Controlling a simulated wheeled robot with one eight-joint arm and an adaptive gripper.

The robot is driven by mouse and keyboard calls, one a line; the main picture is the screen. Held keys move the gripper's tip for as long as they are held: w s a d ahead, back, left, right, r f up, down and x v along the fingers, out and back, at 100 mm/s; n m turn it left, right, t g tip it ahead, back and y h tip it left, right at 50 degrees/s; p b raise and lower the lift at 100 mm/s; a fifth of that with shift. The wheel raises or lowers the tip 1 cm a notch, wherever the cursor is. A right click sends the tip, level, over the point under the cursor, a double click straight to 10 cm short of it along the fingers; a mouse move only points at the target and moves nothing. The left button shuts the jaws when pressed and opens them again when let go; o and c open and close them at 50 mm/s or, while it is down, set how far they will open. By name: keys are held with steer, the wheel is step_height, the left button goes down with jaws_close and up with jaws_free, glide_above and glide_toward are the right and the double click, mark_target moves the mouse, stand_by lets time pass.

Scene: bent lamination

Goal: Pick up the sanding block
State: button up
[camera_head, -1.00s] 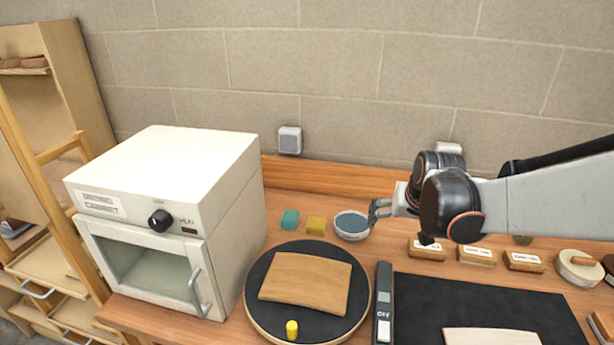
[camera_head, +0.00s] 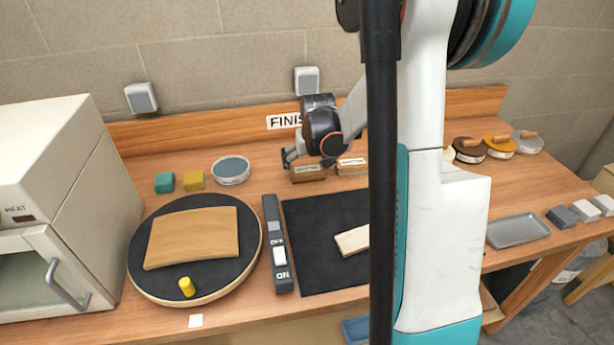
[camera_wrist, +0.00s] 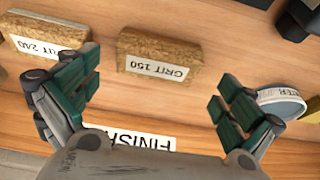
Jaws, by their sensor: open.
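Cork sanding blocks with white grit labels stand in a row at the back of the bench. In the wrist view, the block labelled GRIT 150 (camera_wrist: 160,60) lies ahead of and between my fingers, and the GRIT 240 block (camera_wrist: 45,38) lies to the left, partly behind a finger. In the head view, one block (camera_head: 308,174) sits just below my gripper (camera_head: 290,157) and another (camera_head: 351,167) is beside it on the right. Further blocks are hidden by my arm. My gripper (camera_wrist: 158,100) is open and empty, its two green-padded fingers spread wide.
A round bowl (camera_head: 231,170) and teal (camera_head: 165,182) and yellow (camera_head: 194,180) blocks stand left of my gripper. A turntable (camera_head: 195,284) holds a curved wood panel (camera_head: 195,237). A black mat (camera_head: 320,268) lies in front. A grey tray (camera_head: 517,231) is at right.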

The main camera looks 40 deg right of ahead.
mark_target(308, 170)
steer(key=shift+w+b+x, duration=0.15)
steer(key=shift+b+x, duration=0.5)
steer(key=shift+x, duration=0.75)
steer(key=shift+w+b+x, duration=0.1)
steer(key=shift+b+x, duration=0.5)
steer(key=shift+x, duration=0.8)
steer(key=shift+d+r, duration=0.15)
steer(key=shift+r, duration=0.05)
steer(key=shift+c, duration=0.2)
steer(key=c, duration=0.8)
